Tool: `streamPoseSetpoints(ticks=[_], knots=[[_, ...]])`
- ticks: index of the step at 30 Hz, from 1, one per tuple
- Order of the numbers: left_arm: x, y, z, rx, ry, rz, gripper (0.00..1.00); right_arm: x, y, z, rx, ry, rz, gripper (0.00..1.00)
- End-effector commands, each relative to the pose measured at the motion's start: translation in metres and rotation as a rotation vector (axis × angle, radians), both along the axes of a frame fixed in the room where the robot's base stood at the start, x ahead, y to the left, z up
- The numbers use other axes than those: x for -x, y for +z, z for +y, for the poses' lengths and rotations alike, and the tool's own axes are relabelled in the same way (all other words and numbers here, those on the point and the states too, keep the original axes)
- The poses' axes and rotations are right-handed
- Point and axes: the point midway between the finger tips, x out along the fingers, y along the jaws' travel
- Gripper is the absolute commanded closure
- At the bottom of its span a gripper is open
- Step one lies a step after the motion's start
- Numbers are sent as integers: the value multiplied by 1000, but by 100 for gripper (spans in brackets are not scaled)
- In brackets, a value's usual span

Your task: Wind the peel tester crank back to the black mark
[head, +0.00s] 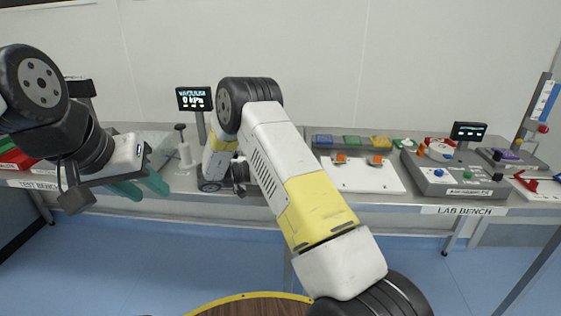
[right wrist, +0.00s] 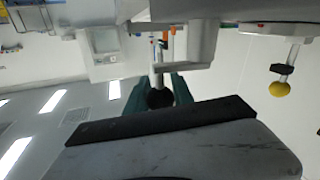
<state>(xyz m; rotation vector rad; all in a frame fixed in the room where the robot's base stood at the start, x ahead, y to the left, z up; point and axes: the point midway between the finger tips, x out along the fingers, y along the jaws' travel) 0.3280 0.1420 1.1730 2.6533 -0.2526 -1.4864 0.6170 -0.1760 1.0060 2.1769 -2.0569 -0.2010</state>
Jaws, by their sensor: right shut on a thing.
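A crank knob, a black ball (right wrist: 160,99) on a pale rod, shows in the right wrist view between the teal fingers of my right gripper (right wrist: 159,89). The gripper is shut on it. The rod runs up toward a light grey housing (right wrist: 186,55), which I take for the peel tester. In the head view my right arm covers this spot, so crank and right fingers cannot be made out there. The black mark cannot be made out in either view. My left gripper (head: 150,193) is open and empty, at the bench's front edge on the left.
A vacuum display (head: 194,98) and a white plunger-like stand (head: 183,148) are left of my right arm. On the right, the lab bench (head: 462,210) holds a white board (head: 362,176), a grey console (head: 455,178) and a tall ruled stand (head: 540,110). The floor in front is mostly clear.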

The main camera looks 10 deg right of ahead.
Motion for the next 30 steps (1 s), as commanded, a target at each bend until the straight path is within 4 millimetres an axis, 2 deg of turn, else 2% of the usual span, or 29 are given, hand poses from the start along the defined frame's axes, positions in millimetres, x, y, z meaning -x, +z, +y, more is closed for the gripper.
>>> streamPoseSetpoints(ticks=[19,20,23,30], knots=[[0,0,0,0,0,0,64,1,1,1,2,-54,-1,100],[0,0,0,0,0,0,64,1,1,1,2,-53,-1,70],[0,0,0,0,0,0,64,1,1,1,2,-54,-1,50],[0,0,0,0,0,0,64,1,0,2,1,-53,-1,50]])
